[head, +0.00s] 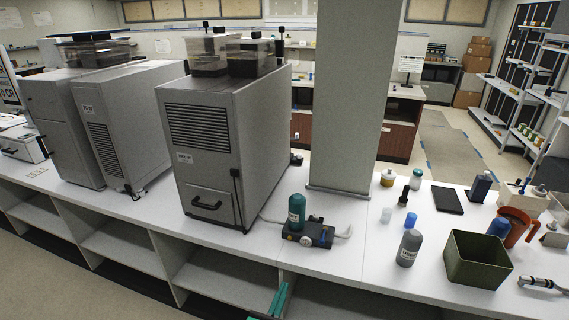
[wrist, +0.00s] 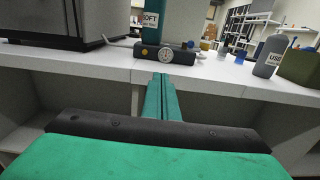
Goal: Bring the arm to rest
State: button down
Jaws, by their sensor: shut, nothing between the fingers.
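My gripper (head: 279,301) shows at the bottom of the head view as green fingers in front of the counter's front edge, below the white top. In the wrist view my gripper (wrist: 163,76) points at the counter, its two green fingers together with nothing between them. Past the fingertips on the white counter (wrist: 100,62) stands a small dark device with a dial (wrist: 165,53). A teal canister (head: 296,212) stands at this device in the head view.
Large grey machines (head: 225,140) stand left on the counter. A grey bottle (head: 409,248), a dark green bin (head: 477,259) and an orange jug (head: 513,227) stand to the right. A square pillar (head: 350,100) rises behind. Open shelves (head: 205,275) lie under the counter.

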jog(key=s+a+f+m+g+y, duration=0.1)
jog(key=s+f+m+y, duration=0.15)
jog(key=s+m, duration=0.45)
jog(key=s+f+m+g+y, duration=0.15)
jog(key=s+f, duration=0.25)
jog(key=s, duration=0.6)
jog(key=s+a+f+m+y, duration=0.1)
jog(key=s+f+m, duration=0.2)
jog(key=s+m, duration=0.45)
jog(key=s+d+r+m, duration=0.1)
jog(key=s+r+m, duration=0.6)
jog(key=s, duration=0.3)
jog(key=s+d+r+m, duration=0.1)
jog(key=s+r+m, duration=0.6)
jog(key=s+m, duration=0.2)
jog(key=shift+s+d+t+y, duration=0.3)
jog(key=shift+s+d+t, duration=0.05)
jog(key=shift+s, duration=0.8)
